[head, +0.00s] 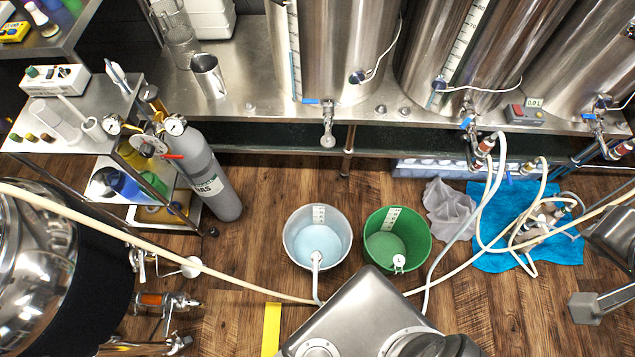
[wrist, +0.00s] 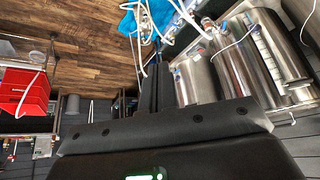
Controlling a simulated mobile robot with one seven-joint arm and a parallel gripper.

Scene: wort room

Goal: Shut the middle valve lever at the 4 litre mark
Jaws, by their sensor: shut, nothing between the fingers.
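Three steel tanks stand on a steel bench, each with a front valve. The middle tank (head: 445,40) has a valve with a blue lever (head: 466,122) and a pale hose fitted to its outlet. The lever's exact angle is too small to tell. A white sight scale (head: 466,40) runs up this tank; its level is not readable. A small display (head: 534,102) right of the valve seems to read 0.0 L. My gripper (wrist: 158,72) is shut and empty in the wrist view, apart from the valves. The tanks (wrist: 255,65) are to its right there.
A grey bucket (head: 290,245) and a green bucket (head: 371,232) stand on the wooden floor. Pale hoses cross the floor and a blue cloth (head: 490,262). A gas cylinder (head: 208,165) and cart are at left.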

